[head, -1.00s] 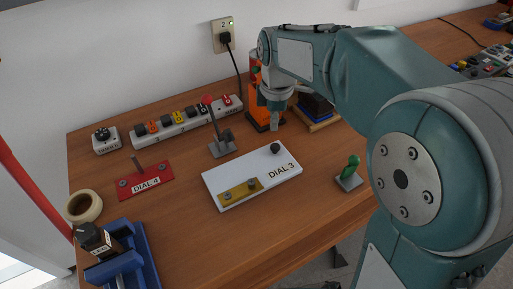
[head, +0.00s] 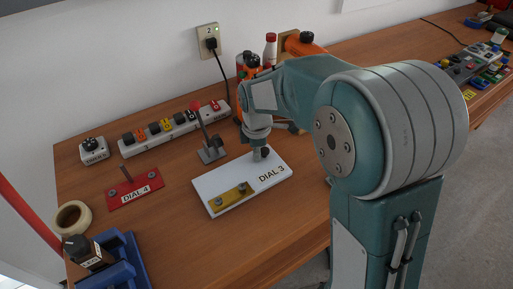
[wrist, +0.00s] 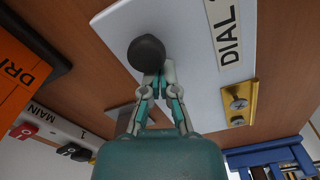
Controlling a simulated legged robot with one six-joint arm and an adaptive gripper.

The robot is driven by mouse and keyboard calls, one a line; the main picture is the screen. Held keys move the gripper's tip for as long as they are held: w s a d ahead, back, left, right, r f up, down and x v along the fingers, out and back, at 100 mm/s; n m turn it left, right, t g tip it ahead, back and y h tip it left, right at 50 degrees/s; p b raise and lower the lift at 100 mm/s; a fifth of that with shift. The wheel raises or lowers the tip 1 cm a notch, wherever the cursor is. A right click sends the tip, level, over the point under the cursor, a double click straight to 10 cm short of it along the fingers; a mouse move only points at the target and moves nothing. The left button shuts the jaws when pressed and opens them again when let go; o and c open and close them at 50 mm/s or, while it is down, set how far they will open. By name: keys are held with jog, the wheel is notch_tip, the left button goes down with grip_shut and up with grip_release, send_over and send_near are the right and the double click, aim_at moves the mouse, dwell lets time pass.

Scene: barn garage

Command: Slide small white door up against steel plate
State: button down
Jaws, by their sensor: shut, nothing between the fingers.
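The small white door (head: 222,181) is a flat white panel marked DIAL 3, lying on the wooden table; it also shows in the wrist view (wrist: 192,62). A round dark knob (wrist: 146,52) stands near its right end in the head view. A brass-coloured plate (head: 232,197) with two bolts sits at its left end, and also shows in the wrist view (wrist: 239,103). I cannot pick out a plainly steel plate by colour. My gripper (wrist: 158,80) is shut and empty, its tips right beside the knob; whether they touch is unclear. It partly covers the knob in the head view (head: 261,149).
A lever on a grey base (head: 211,154) stands just behind the door. A power strip (head: 172,130) runs along the back. Bare table lies in front of the door.

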jog(key=shift+a, duration=0.1)
jog(key=d, duration=0.5)
jog(key=w+d, duration=0.1)
jog(key=d, duration=0.4)
jog(key=w+d, duration=0.1)
jog(key=d, duration=0.4)
jog(key=shift+w+d, duration=0.15)
jog(key=shift+d, duration=0.15)
jog(key=shift+r, duration=0.15)
